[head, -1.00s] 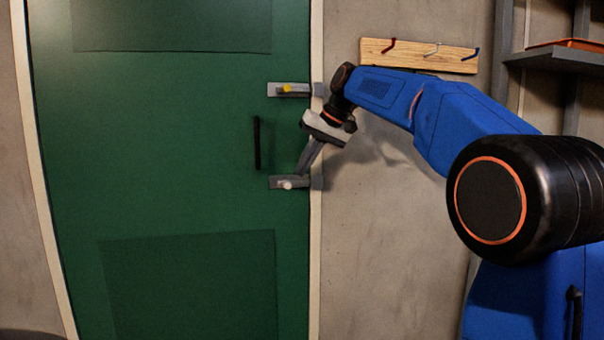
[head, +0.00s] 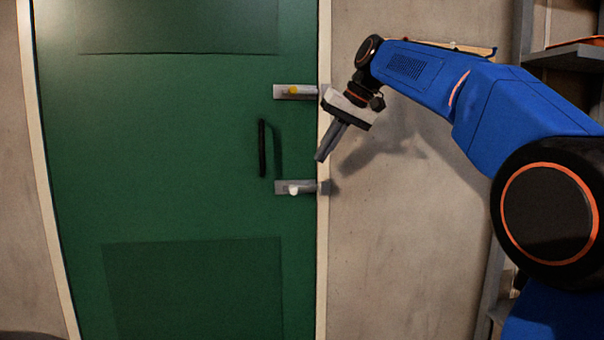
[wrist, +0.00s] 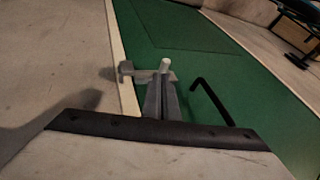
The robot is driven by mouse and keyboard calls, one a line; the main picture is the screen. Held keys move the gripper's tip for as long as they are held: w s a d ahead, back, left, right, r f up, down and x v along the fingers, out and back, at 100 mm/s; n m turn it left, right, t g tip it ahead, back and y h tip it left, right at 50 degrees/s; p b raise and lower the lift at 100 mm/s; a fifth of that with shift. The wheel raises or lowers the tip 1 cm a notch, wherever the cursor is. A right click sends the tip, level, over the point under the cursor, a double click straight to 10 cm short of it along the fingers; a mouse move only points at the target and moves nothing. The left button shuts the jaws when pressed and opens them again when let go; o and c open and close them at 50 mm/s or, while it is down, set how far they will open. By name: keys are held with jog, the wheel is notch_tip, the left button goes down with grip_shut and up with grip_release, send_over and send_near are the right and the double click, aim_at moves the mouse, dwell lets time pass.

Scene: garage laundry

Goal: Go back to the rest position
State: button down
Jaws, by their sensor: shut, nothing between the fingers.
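My gripper (head: 319,158) is shut and empty. In the head view it points down and left in front of the right edge of the green door (head: 190,200), between the upper bolt (head: 296,91) with its yellow knob and the lower bolt (head: 294,188) with its white knob. In the wrist view the shut fingers (wrist: 162,82) overlap the lower bolt's plate, with the white knob (wrist: 165,65) showing just past them. I see no contact in the head view; a gap shows above the lower bolt.
A black door handle (head: 262,148) stands left of the bolts. A wooden hook rail (head: 465,47) is on the wall, partly behind my arm. Grey shelves (head: 568,57) stand at the far right. The wall below my gripper, right of the door, is clear.

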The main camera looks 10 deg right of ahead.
jog(key=s+d+f+h, duration=0.2)
jog(key=s+d+f, duration=0.3)
jog(key=s+f, duration=1.3)
jog(key=s+d+f+m+h, duration=0.1)
jog(key=s+d+f+h, duration=0.2)
jog(key=s+f, duration=1.6)
notch_tip(320, 180, down, 4)
jog(key=shift+d+r+t, duration=0.25)
jog(key=shift+d+t, duration=0.05)
jog(key=shift+d, duration=0.7)
